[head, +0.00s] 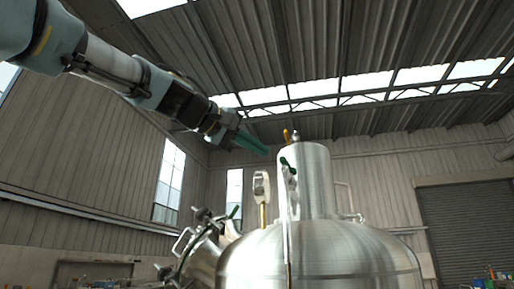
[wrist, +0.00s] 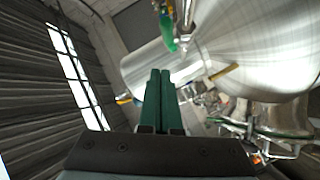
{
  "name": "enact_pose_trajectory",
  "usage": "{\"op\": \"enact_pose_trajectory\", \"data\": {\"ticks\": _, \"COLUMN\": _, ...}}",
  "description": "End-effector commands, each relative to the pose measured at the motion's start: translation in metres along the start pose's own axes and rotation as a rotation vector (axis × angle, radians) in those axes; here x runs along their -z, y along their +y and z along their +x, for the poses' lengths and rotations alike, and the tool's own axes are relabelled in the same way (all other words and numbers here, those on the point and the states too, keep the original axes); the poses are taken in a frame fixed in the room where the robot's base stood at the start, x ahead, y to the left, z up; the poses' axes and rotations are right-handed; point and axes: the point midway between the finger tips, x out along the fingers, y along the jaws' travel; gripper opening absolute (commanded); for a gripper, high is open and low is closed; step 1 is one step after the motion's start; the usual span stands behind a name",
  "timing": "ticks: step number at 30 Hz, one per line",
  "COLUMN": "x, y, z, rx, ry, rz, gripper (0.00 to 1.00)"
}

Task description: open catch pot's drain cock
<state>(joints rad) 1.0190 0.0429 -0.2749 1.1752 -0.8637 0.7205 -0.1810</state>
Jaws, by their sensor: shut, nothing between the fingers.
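My gripper (head: 268,153) reaches in from the upper left, its green fingers shut and empty, tips just left of the upright steel cylinder (head: 313,180) on the tank. In the wrist view the shut fingers (wrist: 160,72) point toward steel vessels. A green-handled valve (head: 287,164) sits on the cylinder's near left side, close to and slightly below my fingertips. A green handle also shows in the wrist view (wrist: 168,36), apart from the fingers. An orange lever (head: 287,136) stands near the cylinder's top. I cannot tell for certain which of these is the catch pot's drain cock.
The domed tank (head: 330,255) fills the lower middle. A gauge (head: 261,186) on a brass stem stands left of the cylinder. A side port with clamps and handles (head: 200,245) projects at the lower left.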

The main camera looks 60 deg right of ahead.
Motion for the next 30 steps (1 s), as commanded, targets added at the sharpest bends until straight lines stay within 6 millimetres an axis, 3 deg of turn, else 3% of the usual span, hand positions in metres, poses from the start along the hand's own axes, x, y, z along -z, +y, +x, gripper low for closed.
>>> {"op": "enact_pose_trajectory", "data": {"ticks": 18, "x": -0.021, "y": 0.013, "z": -0.087, "rx": -0.001, "ry": 0.002, "rz": 0.0, "gripper": 0.0}}
{"op": "enact_pose_trajectory", "data": {"ticks": 30, "x": -0.022, "y": 0.015, "z": -0.096, "rx": 0.002, "ry": 0.001, "rz": -0.002, "gripper": 0.0}}
